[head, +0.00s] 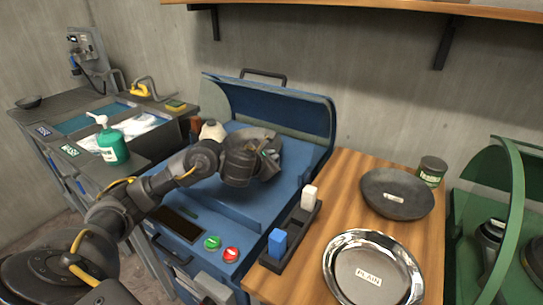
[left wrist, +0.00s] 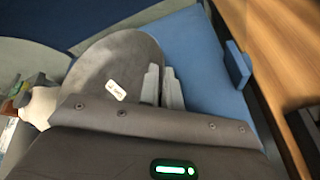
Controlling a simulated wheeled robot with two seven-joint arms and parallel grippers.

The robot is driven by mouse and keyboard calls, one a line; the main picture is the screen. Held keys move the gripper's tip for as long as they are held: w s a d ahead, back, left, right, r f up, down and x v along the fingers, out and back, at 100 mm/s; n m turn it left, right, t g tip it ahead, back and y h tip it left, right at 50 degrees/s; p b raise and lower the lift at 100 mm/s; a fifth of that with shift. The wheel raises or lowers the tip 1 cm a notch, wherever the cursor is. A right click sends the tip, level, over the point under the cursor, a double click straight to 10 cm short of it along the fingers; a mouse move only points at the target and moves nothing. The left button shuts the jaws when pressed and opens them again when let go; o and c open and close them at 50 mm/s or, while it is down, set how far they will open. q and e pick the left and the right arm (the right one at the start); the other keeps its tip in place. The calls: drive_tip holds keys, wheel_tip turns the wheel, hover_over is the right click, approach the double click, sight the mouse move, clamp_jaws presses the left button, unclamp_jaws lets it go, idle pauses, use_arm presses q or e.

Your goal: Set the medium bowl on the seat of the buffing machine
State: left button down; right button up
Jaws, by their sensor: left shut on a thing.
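My left gripper (head: 268,158) is over the blue machine (head: 222,188), under its raised, curved hood. In the left wrist view its two pale fingers (left wrist: 163,86) are shut on the edge of a dark grey bowl (left wrist: 118,62) with a small white label, too small to read surely. This bowl is mostly hidden behind my gripper in the head view, so I cannot tell whether it touches a seat inside the machine. The seat itself is hidden. My right gripper is not in view.
A shiny bowl marked PLAIN (head: 372,272) and a dark bowl (head: 397,192) stand on the wooden table (head: 335,190) with a green tin (head: 432,170). A rack (head: 292,238) holds blue and white blocks. A green machine (head: 512,190) stands right; a wash sink with a green pump bottle (head: 112,147) stands left.

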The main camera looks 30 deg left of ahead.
use_arm(q)
drive_tip(key=c, duration=1.5)
unclamp_jaws()
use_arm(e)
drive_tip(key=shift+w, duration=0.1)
use_arm(q)
drive_tip(key=shift+p+v, duration=3.35)
drive_tip(key=shift+v, duration=2)
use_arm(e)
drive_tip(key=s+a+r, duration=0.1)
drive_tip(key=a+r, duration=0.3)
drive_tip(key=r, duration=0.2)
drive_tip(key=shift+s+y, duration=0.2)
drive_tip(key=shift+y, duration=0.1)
use_arm(q)
drive_tip(key=shift+r, duration=0.1)
